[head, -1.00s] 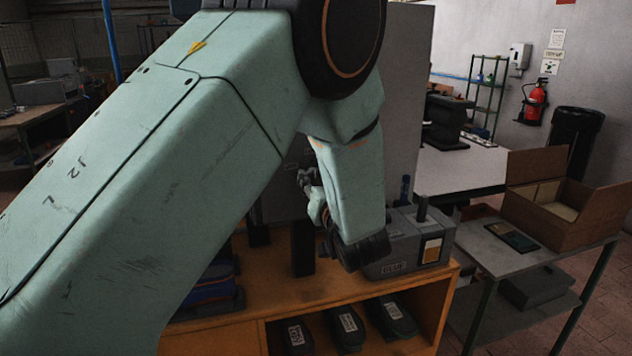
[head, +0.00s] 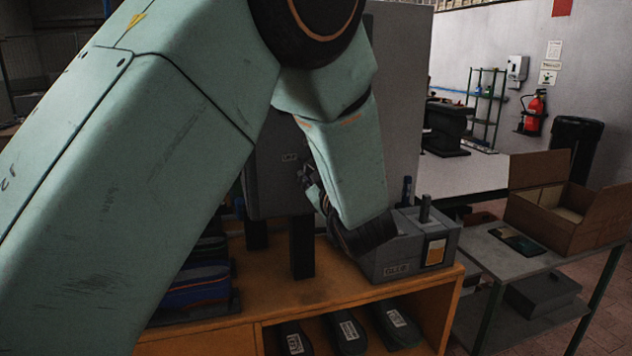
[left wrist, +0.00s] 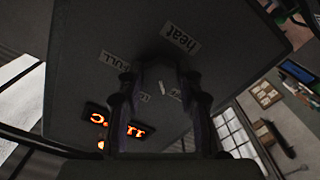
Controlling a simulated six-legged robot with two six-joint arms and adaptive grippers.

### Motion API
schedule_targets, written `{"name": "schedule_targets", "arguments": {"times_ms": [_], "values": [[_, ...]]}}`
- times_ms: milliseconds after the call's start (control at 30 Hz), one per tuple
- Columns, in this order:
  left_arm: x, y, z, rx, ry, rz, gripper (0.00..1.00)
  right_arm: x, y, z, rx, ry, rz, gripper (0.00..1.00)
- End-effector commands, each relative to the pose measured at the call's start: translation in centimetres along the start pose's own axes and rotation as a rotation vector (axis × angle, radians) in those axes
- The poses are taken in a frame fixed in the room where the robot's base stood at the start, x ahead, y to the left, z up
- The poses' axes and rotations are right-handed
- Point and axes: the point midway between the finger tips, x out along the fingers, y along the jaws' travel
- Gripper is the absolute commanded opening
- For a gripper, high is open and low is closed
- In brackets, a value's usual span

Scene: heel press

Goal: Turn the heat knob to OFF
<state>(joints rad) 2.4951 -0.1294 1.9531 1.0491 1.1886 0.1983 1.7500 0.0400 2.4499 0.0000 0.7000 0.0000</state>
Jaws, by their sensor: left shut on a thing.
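The heat press is a dark grey box (head: 275,185) on the wooden bench, partly hidden by my left arm. Its panel (left wrist: 85,65) fills much of the left wrist view, tilted, with a "heat" label (left wrist: 181,38), a "FULL" label (left wrist: 116,63) and an orange lit display (left wrist: 112,120). The dark heat knob (left wrist: 162,74) sits between my left fingertips. My left gripper (left wrist: 160,84) is shut on it, one finger on each side. In the head view the left gripper (head: 311,188) is at the panel, partly hidden by its wrist. The pointer direction is too dark to tell. My right gripper is not in view.
A grey glue box (head: 410,247) stands on the bench (head: 330,290) right beside my left wrist. Several dark shoe parts (head: 350,333) lie on the shelf below. A side table with an open cardboard box (head: 565,205) stands at the right.

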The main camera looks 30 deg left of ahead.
Motion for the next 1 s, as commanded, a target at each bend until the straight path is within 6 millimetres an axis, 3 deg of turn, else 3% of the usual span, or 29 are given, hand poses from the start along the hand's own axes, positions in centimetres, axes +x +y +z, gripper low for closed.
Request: {"name": "schedule_targets", "arguments": {"times_ms": [333, 867, 900, 1000], "values": [[0.0, 0.03, -0.05, -0.132, 0.003, 0.001, 0.04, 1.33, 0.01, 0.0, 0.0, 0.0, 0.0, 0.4], [0.01, 0.06, -0.09, -0.155, 0.001, 0.0, 0.04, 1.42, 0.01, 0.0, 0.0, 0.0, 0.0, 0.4], [0.01, 0.06, -0.09, -0.155, 0.001, 0.0, 0.37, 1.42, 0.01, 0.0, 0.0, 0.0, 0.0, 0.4], [0.01, 0.05, -0.08, -0.154, 0.001, 0.0, 0.46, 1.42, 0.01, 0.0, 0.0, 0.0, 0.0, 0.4]]}}
